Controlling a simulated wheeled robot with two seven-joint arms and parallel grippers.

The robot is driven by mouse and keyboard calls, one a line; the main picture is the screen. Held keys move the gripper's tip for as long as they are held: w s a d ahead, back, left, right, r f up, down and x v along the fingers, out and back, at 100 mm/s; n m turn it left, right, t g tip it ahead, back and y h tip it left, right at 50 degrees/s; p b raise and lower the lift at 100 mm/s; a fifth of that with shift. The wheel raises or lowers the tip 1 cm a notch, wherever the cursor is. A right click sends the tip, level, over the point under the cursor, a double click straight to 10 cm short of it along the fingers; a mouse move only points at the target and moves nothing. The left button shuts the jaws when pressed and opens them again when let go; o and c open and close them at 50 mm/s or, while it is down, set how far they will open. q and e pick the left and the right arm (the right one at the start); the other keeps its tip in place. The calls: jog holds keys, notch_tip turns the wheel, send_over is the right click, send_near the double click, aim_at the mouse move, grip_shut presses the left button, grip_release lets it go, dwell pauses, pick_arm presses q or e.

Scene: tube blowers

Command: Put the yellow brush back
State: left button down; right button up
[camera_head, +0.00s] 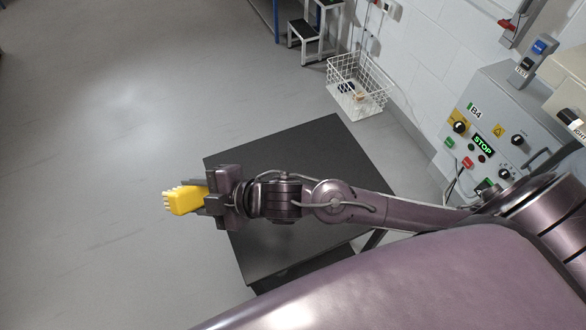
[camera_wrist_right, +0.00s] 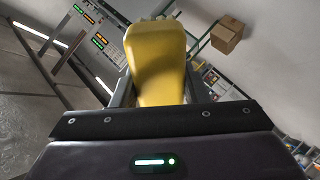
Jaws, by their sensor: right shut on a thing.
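The yellow brush (camera_head: 184,200) has a yellow body with pale bristles at its left end. My right gripper (camera_head: 203,197) is shut on it and holds it out past the left edge of the dark table. In the right wrist view the brush's yellow body (camera_wrist_right: 157,55) sits between my fingers and fills the upper middle. My left gripper does not show in either view.
The dark table (camera_head: 280,155) lies under my right arm, with its visible top bare. A white wire basket (camera_head: 345,88) stands near the wall. A grey control panel (camera_head: 490,125) is at the right. Open floor (camera_head: 100,120) lies to the left. A cardboard box (camera_wrist_right: 227,34) shows in the wrist view.

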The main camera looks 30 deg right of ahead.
jog(key=a+g, duration=0.1)
jog(key=a+n+g+p, duration=0.1)
jog(key=shift+f+n+g, duration=0.3)
jog(key=shift+g, duration=0.1)
jog(key=shift+w+d+f+n+g+h+p, duration=0.15)
jog(key=shift+f+n+g+h+p, duration=0.25)
jog(key=shift+f+g+h+p, duration=0.55)
jog(key=w+d+r+m+g+h+p, duration=0.1)
jog(key=w+d+m+g+h+p, duration=0.1)
jog(key=d, duration=0.7)
jog(key=w+d+r+m+g+h+p, duration=0.1)
jog(key=w+d+r+h, duration=0.1)
jog(key=d, duration=0.7)
jog(key=w+d+r+m+g+h+p, duration=0.1)
jog(key=w+d+m+g+h+p, duration=0.15)
jog(key=d, duration=0.65)
jog(key=t+b, duration=0.1)
jog(key=b, duration=0.6)
send_over(293, 176)
jog(key=shift+n, duration=0.35)
jog(key=f, duration=1.6)
jog(key=shift+w+d, duration=0.1)
jog(key=shift+d, duration=0.2)
notch_tip(293, 176, down, 3)
jog(key=shift+f+b, duration=0.1)
jog(key=shift+b, duration=0.3)
jog(key=shift+c, duration=0.3)
